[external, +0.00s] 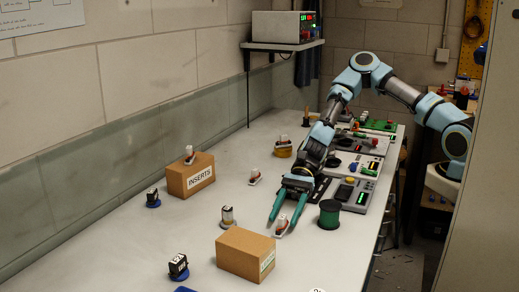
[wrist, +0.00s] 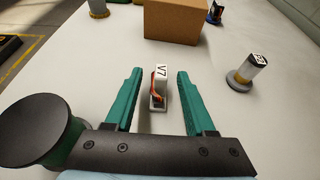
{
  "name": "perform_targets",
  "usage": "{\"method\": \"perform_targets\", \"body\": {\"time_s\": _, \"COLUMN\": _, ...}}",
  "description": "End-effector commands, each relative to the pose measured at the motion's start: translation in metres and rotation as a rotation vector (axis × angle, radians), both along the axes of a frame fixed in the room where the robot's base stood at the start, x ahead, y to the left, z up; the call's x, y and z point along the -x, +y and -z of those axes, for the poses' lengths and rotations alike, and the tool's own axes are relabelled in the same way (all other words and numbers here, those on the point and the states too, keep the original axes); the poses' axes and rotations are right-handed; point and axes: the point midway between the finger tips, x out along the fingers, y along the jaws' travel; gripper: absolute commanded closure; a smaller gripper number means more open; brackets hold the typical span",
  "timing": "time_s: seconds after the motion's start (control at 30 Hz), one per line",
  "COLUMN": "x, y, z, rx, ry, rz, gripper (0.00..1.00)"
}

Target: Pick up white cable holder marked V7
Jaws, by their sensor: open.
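The white cable holder marked V7 (wrist: 160,75) stands upright on the bench in the wrist view, with a red-orange part on its side. My gripper (wrist: 156,75) is open, with one green finger on each side of the holder and a gap to each. The holder is not gripped. In the external view, the V7 holder (external: 282,223) stands near the fingertips of my gripper (external: 283,221); its marking is too small to read there.
A cardboard box (external: 245,254) stands just beyond the holder. A box marked INSERTS (external: 188,178) stands by the wall. Other white holders stand around the bench.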

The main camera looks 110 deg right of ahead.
Motion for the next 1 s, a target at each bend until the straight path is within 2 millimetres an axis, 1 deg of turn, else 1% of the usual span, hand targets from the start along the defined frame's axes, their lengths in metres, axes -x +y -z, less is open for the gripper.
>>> {"method": "perform_targets", "body": {"time_s": 0.1, "x": -0.01, "y": 0.011, "z": 0.006, "rx": -0.007, "ry": 0.001, "rz": -0.002, "gripper": 0.45}}
{"method": "perform_targets", "body": {"time_s": 0.3, "x": -0.024, "y": 0.024, "z": 0.016, "rx": -0.004, "ry": 0.001, "rz": -0.001, "gripper": 0.45}}
{"method": "perform_targets", "body": {"time_s": 0.6, "x": -0.027, "y": 0.027, "z": 0.019, "rx": -0.002, "ry": 0.002, "rz": 0.0, "gripper": 0.45}}
{"method": "perform_targets", "body": {"time_s": 0.63, "x": -0.027, "y": 0.027, "z": 0.019, "rx": -0.002, "ry": 0.002, "rz": 0.0, "gripper": 0.46}}
{"method": "perform_targets", "body": {"time_s": 1.0, "x": -0.027, "y": 0.027, "z": 0.019, "rx": -0.001, "ry": 0.001, "rz": -0.001, "gripper": 0.88}}
